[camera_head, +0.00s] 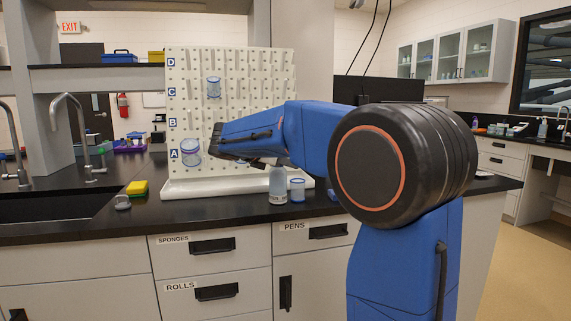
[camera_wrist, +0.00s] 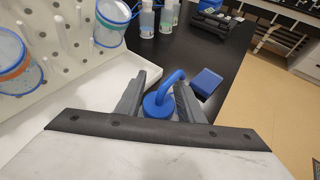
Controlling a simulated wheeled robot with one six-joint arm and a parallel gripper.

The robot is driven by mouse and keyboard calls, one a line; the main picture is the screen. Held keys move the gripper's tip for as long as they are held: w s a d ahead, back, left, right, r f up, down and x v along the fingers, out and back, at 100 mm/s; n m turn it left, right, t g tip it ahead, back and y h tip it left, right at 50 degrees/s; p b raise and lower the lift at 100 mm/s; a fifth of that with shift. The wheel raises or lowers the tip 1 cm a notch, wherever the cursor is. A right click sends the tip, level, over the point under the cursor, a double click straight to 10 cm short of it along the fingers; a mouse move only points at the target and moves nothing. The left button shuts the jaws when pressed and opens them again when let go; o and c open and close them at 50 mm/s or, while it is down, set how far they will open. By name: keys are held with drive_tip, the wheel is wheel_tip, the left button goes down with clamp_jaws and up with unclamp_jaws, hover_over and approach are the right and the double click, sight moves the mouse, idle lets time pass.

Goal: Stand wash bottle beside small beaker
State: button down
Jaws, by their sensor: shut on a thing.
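The wash bottle (camera_head: 277,187) is pale with a white label and hangs or stands upright below my gripper (camera_head: 257,162) in the head view. In the wrist view its blue cap and bent spout (camera_wrist: 160,105) sit between the two fingers of my gripper (camera_wrist: 160,98), which is shut on it. The small beaker (camera_head: 297,190), clear with a blue rim, stands on the black counter just right of the bottle, with little or no gap between them. I cannot tell whether the bottle's base touches the counter. I cannot make out the small beaker in the wrist view.
A white pegboard (camera_head: 240,75) with a tray stands behind, with beakers hung on it (camera_head: 190,152), (camera_head: 213,87). A blue block (camera_wrist: 207,82) and other bottles (camera_wrist: 147,20) stand on the counter beyond.

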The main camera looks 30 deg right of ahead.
drive_tip(key=c, duration=1.2)
unclamp_jaws()
drive_tip(key=shift+f, duration=0.1)
drive_tip(key=v, duration=1.2)
